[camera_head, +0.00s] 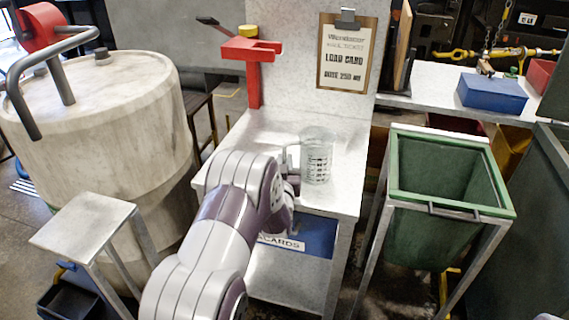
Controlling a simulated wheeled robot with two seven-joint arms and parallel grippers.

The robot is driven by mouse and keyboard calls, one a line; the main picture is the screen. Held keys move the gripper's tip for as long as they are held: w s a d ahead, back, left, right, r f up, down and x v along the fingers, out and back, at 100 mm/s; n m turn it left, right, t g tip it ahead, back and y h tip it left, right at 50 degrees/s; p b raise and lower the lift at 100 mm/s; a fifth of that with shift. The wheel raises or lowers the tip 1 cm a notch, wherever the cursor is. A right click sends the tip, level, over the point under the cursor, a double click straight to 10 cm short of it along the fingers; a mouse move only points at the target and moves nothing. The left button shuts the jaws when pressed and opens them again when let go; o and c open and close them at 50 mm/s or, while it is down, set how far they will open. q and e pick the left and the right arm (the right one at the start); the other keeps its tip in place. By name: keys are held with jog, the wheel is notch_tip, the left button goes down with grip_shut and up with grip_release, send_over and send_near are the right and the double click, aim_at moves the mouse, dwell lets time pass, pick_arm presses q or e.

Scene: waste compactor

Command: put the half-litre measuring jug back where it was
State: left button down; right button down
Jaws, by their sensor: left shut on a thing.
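The measuring jug (317,157) is clear, with dark graduation marks. It stands upright at the right part of the pale bench top (340,195), and whether it touches the surface I cannot tell. My left gripper (291,165) is at the jug's left side, shut on it where its handle is. My left forearm and wrist hide part of the bench and most of the gripper's fingers. My right gripper is not in view.
A clipboard load card (345,55) hangs on the panel behind the bench. A red stand (253,75) rises at the back left. A green bin (440,230) stands to the right, a large pale drum (95,130) to the left. Bench space behind the jug is clear.

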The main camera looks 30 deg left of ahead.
pick_arm(q)
jog(key=shift+f, duration=0.25)
jog(key=c, duration=1.1)
grip_release()
jog(key=shift+r, duration=0.1)
